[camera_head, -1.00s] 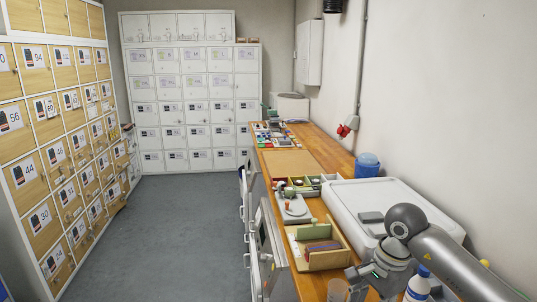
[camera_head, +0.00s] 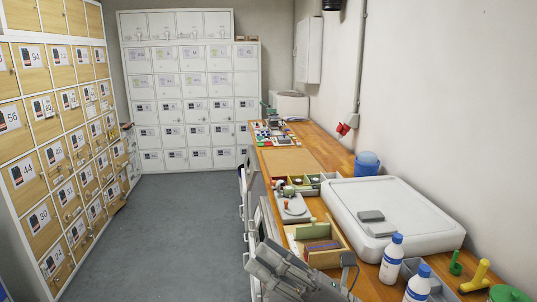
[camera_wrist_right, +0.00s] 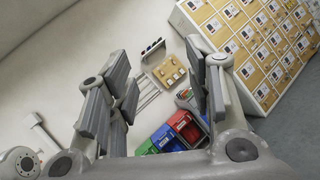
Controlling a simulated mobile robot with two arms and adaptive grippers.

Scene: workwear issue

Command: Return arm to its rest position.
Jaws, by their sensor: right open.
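My right gripper (camera_head: 274,266) is at the bottom of the head view, at the front edge of the wooden counter (camera_head: 322,150), near the open wooden box. In the right wrist view its two grey fingers stand wide apart with nothing between them (camera_wrist_right: 160,88). Behind them that view shows a pale wall, red, green and blue bins (camera_wrist_right: 186,128) and numbered wooden lockers (camera_wrist_right: 262,45). My left gripper is not in view.
A wooden box (camera_head: 335,262) with items, a white lidded case (camera_head: 408,205), two white bottles with blue caps (camera_head: 391,262) and a blue container (camera_head: 367,164) stand on the counter. Numbered lockers (camera_head: 45,150) line the left. The grey floor (camera_head: 180,225) is clear.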

